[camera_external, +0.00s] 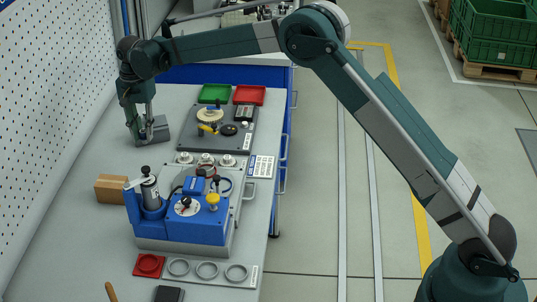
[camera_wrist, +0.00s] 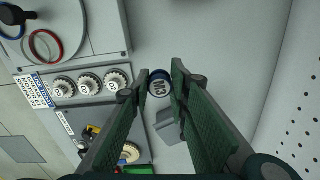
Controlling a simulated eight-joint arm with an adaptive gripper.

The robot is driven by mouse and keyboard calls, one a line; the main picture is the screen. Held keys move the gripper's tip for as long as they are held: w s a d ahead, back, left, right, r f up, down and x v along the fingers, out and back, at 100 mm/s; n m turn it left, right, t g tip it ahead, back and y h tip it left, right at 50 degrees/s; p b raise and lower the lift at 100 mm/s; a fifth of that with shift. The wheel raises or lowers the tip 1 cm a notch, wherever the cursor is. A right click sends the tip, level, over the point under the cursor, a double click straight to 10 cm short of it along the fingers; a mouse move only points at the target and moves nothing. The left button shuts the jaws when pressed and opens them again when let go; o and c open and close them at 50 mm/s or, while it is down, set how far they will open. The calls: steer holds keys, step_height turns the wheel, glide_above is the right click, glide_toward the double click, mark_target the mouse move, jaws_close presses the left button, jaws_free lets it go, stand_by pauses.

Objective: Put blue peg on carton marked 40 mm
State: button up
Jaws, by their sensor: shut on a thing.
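A round peg end (camera_wrist: 159,86) with a blue rim and a pale face marked with dark characters sits between my fingertips in the wrist view. My gripper (camera_wrist: 160,80) is shut on it. In the external view my gripper (camera_external: 142,136) points down over the far left of the bench, beside a grey block (camera_external: 160,126); the peg cannot be made out there. The grey block also shows just below the peg in the wrist view (camera_wrist: 168,128). A brown carton (camera_external: 111,188) lies on the bench nearer the camera; no marking on it is readable.
A blue machine (camera_external: 182,222) with a tall cylinder stands right of the carton. A dark plate (camera_external: 245,142) with tools lies right of my gripper, with green (camera_external: 214,93) and red (camera_external: 249,95) trays behind. A perforated wall (camera_external: 50,110) borders the left. Bench between gripper and carton is clear.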

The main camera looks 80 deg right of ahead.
step_height(320, 180, up, 6)
steer(key=m+p, duration=0.1)
steer(key=p, duration=0.3)
glide_above(110, 181)
steer(key=shift+a+r, duration=0.1)
steer(key=shift+f, duration=3.15)
steer(key=shift+f, duration=1.85)
steer(key=shift+f, duration=0.2)
steer(key=o, duration=0.9)
